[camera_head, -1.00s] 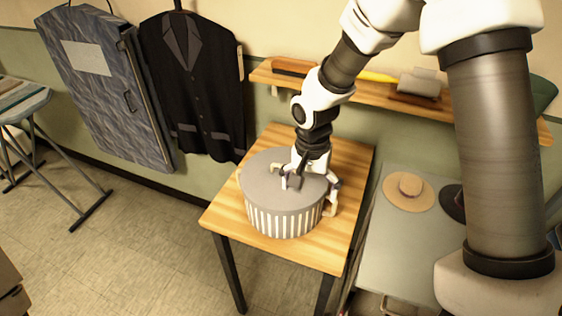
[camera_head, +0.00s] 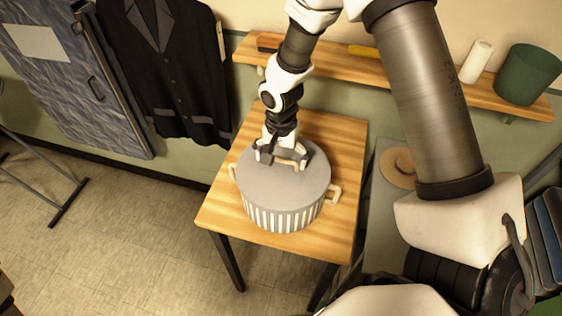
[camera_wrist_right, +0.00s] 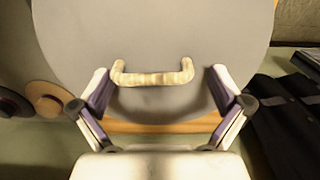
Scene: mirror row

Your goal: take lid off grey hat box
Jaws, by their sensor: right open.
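The grey hat box (camera_head: 280,216) has striped sides and two pale side handles, and stands upright on a small wooden table. Its flat grey lid (camera_head: 265,185) sits on top. In the right wrist view the lid (camera_wrist_right: 150,30) fills the top of the picture, with a pale bar handle (camera_wrist_right: 152,78) on it. My right gripper (camera_head: 282,158) is over the far part of the lid. In the wrist view its open fingers (camera_wrist_right: 160,84) stand on either side of the handle, apart from its ends. My left gripper is not in view.
The wooden table (camera_head: 222,211) has bare room around the box. A wall shelf (camera_head: 335,66) runs behind, with a white roll (camera_head: 477,61) and a green bin (camera_head: 527,74). A dark jacket (camera_head: 168,70) hangs left. A tan hat (camera_head: 398,168) lies on a grey surface at right.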

